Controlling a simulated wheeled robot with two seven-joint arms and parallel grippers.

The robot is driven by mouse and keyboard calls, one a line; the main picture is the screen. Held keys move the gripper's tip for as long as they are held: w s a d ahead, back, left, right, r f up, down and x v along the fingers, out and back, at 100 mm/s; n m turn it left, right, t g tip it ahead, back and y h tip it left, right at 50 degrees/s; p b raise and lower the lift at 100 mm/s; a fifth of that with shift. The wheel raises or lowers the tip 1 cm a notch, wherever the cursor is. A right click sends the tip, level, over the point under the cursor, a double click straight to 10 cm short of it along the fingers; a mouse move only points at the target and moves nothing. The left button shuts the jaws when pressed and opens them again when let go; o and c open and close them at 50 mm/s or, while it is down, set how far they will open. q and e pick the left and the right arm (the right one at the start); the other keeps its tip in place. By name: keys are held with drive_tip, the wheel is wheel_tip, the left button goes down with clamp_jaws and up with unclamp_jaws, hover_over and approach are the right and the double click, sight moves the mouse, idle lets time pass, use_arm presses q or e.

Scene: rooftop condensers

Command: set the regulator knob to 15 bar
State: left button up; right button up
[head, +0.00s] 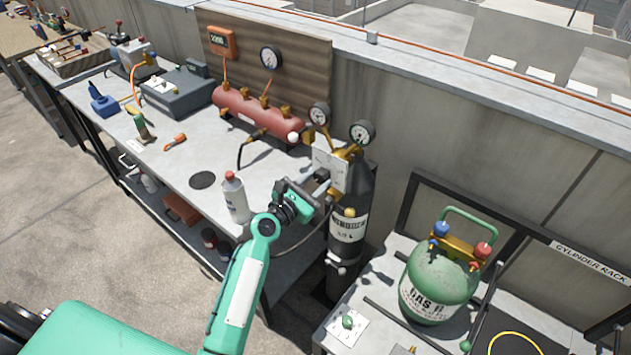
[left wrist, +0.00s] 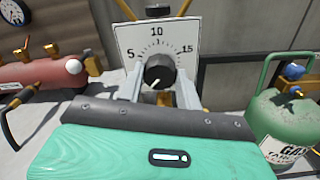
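The regulator's white dial plate (head: 331,168) stands at the black cylinder (head: 349,225) in the head view. In the left wrist view the dial plate (left wrist: 130,35) reads 5 at left, 10 at top and 15 at right. The black regulator knob (left wrist: 159,70) is at its centre, its white mark pointing down and slightly left, away from the 15. My left gripper (head: 318,185) is in front of the plate. Its fingers (left wrist: 161,88) are apart, one on each side of the knob, with no clear contact visible. My right gripper is not in view.
Two round gauges (head: 362,133) sit above the plate. A red manifold (head: 258,113) lies behind on the bench (head: 180,180), and a white bottle (head: 235,197) stands left of my gripper. A green gas cylinder (head: 440,280) stands to the right on a rack.

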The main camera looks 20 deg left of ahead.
use_arm(q)
drive_tip(key=c, duration=0.3)
